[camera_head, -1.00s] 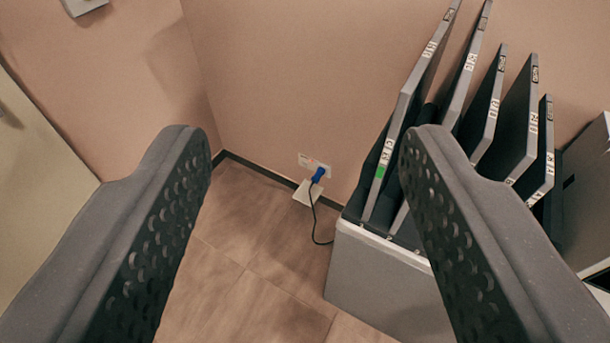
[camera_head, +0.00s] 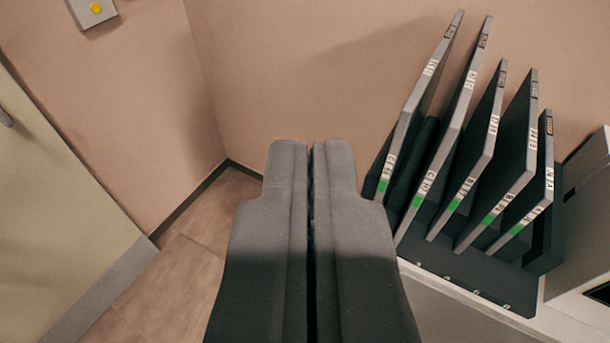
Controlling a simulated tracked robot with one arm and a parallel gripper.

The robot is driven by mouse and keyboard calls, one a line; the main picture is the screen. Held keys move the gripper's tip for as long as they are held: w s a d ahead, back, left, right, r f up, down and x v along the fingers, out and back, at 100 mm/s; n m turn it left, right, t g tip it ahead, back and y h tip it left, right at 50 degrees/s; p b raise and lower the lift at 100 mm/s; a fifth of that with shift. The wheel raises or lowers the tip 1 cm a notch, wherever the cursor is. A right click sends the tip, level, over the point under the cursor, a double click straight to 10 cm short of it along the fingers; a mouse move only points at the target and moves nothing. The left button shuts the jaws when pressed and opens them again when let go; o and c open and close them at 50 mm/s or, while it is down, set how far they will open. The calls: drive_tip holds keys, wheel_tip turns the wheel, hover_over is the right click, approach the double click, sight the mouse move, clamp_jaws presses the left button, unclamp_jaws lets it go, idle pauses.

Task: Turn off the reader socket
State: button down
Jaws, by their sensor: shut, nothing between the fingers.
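My gripper (camera_head: 311,145) is shut and empty, with its two grey fingers pressed together in the middle of the view. It points toward the pinkish wall near the room's corner. The reader socket low on that wall, with its blue plug and cord, does not show now; my fingers cover that part of the picture.
A rack (camera_head: 470,278) holding several upright grey panels (camera_head: 480,165) with labels and green marks stands close on the right. A grey wall box with a yellow button (camera_head: 96,8) is at the top left. A pale door (camera_head: 50,220) is on the left. Some tiled floor (camera_head: 175,280) is bare left of my gripper.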

wheel_tip(320, 180, up, 14)
drive_tip(key=p, duration=1.2)
drive_tip(key=shift+p, duration=0.35)
drive_tip(key=shift+f, duration=0.15)
